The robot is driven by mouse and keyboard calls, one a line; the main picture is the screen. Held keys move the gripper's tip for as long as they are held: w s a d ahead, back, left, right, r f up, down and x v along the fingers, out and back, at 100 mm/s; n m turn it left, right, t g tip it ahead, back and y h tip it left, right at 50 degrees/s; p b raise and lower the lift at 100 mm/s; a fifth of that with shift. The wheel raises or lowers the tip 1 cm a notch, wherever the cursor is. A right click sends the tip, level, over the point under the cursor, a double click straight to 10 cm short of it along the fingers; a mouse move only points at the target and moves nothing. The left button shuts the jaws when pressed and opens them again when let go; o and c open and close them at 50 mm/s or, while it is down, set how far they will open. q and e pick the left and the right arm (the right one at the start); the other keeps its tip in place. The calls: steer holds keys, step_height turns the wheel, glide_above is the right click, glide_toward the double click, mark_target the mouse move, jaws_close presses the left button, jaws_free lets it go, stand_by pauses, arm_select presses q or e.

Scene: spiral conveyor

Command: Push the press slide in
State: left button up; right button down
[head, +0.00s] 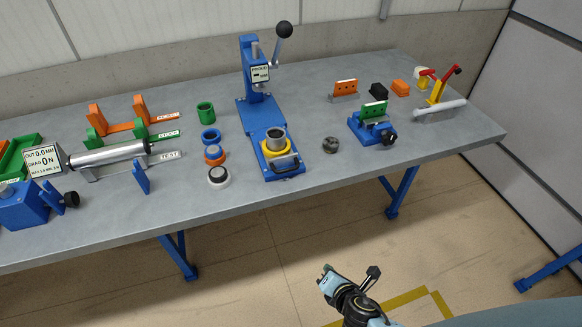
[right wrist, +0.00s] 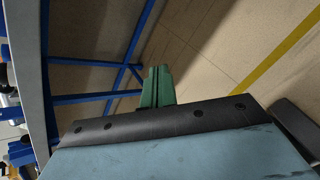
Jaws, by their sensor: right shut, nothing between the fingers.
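The blue press (head: 250,75) stands on the grey table with its black-knobbed lever raised at the upper right. Its blue slide (head: 283,171) is drawn out toward the table's front edge, with a dark handle at its front end. A yellow ring (head: 275,147) with a grey metal sleeve in it sits on the slide. My right gripper (head: 325,277) is in front of the table, over the floor, well apart from the slide. In the right wrist view its green fingers (right wrist: 158,72) are together and empty. My left gripper is not in view.
Left of the slide stand a green ring (head: 205,112), blue and orange rings and a white-and-black ring (head: 219,176). A dark round part (head: 330,145) lies to its right, then a blue fixture (head: 371,129). A roller gauge (head: 108,155) lies left. Floor before the table is clear.

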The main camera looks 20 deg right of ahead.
mark_target(288, 171)
steer(key=w+a+r+n+t+p, duration=0.1)
steer(key=w+r+n+t, duration=0.15)
steer(key=r, duration=0.45)
steer(key=w+a+r+n+t+y+p, duration=0.1)
steer(key=w+a+r+n, duration=0.1)
steer(key=r+n, duration=0.35)
steer(key=w+a+r+n+t, duration=0.1)
steer(key=w+r+n+t, duration=0.1)
steer(key=r, duration=0.7)
steer(key=w+f, duration=0.1)
steer(key=w, duration=0.3)
steer(key=w+f, duration=0.1)
steer(key=w, duration=0.3)
steer(key=w+a+f, duration=0.1)
steer(key=w, duration=0.3)
steer(key=shift+w+b, duration=0.15)
steer(key=shift+b, duration=0.15)
steer(key=shift+w+f, duration=0.1)
steer(key=shift+w, duration=0.4)
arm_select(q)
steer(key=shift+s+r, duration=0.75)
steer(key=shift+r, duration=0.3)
